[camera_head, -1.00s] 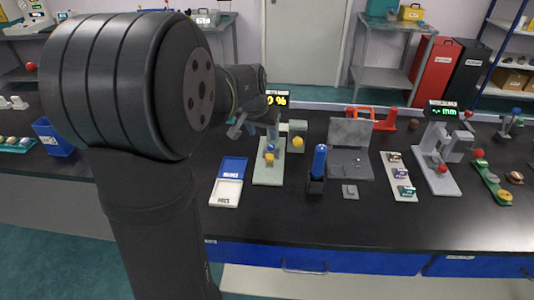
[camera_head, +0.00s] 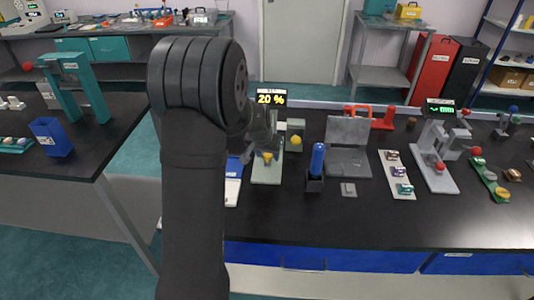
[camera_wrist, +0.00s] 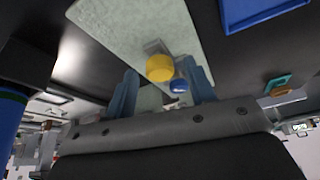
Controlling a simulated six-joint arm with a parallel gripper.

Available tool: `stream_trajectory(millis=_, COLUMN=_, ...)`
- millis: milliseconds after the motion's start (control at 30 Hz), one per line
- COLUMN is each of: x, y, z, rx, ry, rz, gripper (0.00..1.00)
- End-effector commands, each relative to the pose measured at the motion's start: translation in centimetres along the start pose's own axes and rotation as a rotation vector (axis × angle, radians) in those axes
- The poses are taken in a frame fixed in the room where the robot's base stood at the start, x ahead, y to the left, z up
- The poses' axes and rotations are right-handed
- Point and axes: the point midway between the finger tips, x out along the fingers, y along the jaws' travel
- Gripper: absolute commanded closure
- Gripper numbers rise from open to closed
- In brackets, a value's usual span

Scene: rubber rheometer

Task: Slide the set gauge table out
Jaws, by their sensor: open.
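A gauge with a display (camera_head: 271,98) reading "20 %" stands on a pale green base plate (camera_head: 266,174) in the head view. I take it for the set gauge, though its name cannot be read. A yellow knob (camera_head: 267,156) sits low over the plate. In the wrist view the yellow knob (camera_wrist: 160,68) and a blue knob (camera_wrist: 179,87) show above the pale base (camera_wrist: 140,25). My gripper (camera_wrist: 162,80) is open, with its fingers on either side of the knobs. I cannot tell whether they touch. In the head view my arm partly hides the gauge.
A blue-and-white tray (camera_head: 232,190) lies to the left. A blue-handled tool in a black holder (camera_head: 314,184) and a grey metal stand (camera_head: 348,145) are to the right, with an "mm" gauge (camera_head: 440,110) further right. The bench's front strip is clear.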

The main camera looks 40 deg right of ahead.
Motion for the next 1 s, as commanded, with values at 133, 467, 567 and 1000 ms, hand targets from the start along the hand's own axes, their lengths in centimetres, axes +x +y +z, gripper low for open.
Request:
stream_trajectory(millis=133, x=0.0, y=0.0, z=0.0, rx=0.0, ry=0.001, rz=0.0, gripper=0.5)
stream_trajectory(millis=467, x=0.0, y=0.0, z=0.0, rx=0.0, ry=0.001, rz=0.0, gripper=0.99)
stream_trajectory(millis=567, x=0.0, y=0.0, z=0.0, rx=0.0, ry=0.001, rz=0.0, gripper=1.0)
stream_trajectory(millis=1000, x=-2.7, y=1.8, z=6.0, rx=0.002, ry=0.002, rz=0.0, gripper=1.0)
